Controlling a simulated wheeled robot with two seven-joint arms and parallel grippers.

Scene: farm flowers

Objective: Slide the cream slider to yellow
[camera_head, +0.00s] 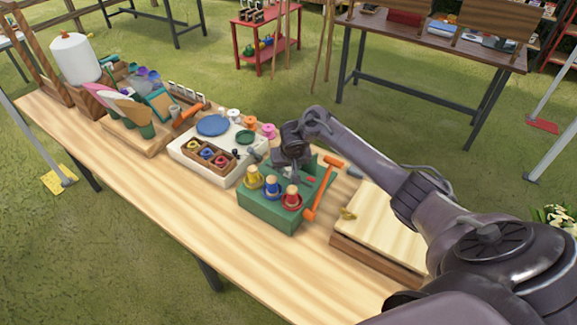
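The green box (268,217) stands on the wooden table in the middle of the view. My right gripper (303,181) points down over the back part of this box, behind the coloured pieces. Its fingers are small and dark, and I cannot tell whether they are apart or touch anything. I cannot make out a cream slider for certain; the gripper and wrist hide part of the box top. My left gripper is not in view.
An orange-handled tool (316,200) leans at the box's right side. A cream board (180,152) with discs and rings stands to the left, close by. A pale-topped wooden box (385,225) is at the right under my arm. The table's front strip is clear.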

